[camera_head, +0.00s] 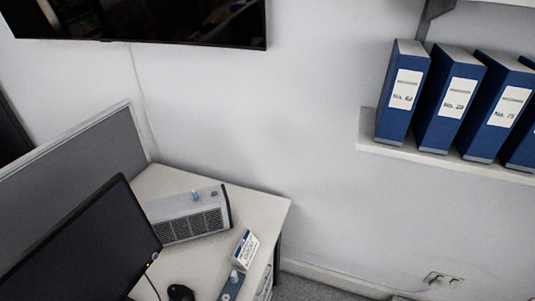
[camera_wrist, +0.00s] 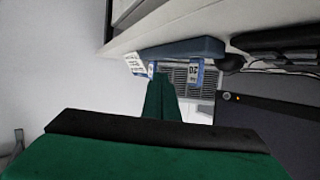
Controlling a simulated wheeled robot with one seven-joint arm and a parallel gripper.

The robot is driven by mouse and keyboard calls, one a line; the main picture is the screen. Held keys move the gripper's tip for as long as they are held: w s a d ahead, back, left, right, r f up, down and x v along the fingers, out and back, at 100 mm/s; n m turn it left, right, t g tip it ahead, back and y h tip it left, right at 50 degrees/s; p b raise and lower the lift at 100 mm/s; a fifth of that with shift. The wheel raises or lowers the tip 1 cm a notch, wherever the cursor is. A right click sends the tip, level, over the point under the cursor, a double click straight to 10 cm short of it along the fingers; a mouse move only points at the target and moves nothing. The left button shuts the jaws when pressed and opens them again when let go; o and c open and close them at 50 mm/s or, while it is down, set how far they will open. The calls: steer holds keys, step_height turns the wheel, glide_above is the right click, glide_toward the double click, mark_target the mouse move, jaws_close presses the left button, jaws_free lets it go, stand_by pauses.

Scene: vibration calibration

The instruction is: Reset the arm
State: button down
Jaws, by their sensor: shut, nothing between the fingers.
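My gripper (camera_wrist: 161,78) shows in the wrist view as a narrow green part reaching up from a wide green and black body at the bottom. It is shut with nothing visible held in it. My arm and gripper do not show in the head view. In the head view, a grey box with a dark grille (camera_head: 190,214) stands on the white desk (camera_head: 272,210), with a small bluish piece on its top. The grille also shows in the wrist view (camera_wrist: 180,73), beyond my gripper and partly hidden by it.
A small blue and white box (camera_head: 243,249) and a blue device with a knob (camera_head: 231,287) sit near the desk's right edge. A monitor (camera_head: 85,245) and a grey partition (camera_head: 70,165) stand left. Blue binders (camera_head: 449,100) stand on a wall shelf (camera_head: 370,147).

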steer(key=s+d+r+h, duration=0.1)
steer(key=s+d+r, duration=0.1)
steer(key=s, duration=0.5)
steer(key=s+d+r+m+t+h, duration=0.1)
steer(key=s+d+r, duration=0.1)
steer(key=s+d, duration=0.2)
steer(key=s+d+r+h, duration=0.1)
steer(key=s+d+r, duration=0.1)
steer(key=s, duration=0.9)
steer(key=shift+d+r+m+t, duration=0.3)
steer(key=shift+d+m, duration=0.1)
steer(key=shift+d, duration=0.45)
stand_by(1.2)
steer(key=shift+w, duration=0.1)
stand_by(0.9)
steer(key=shift+s, duration=0.2)
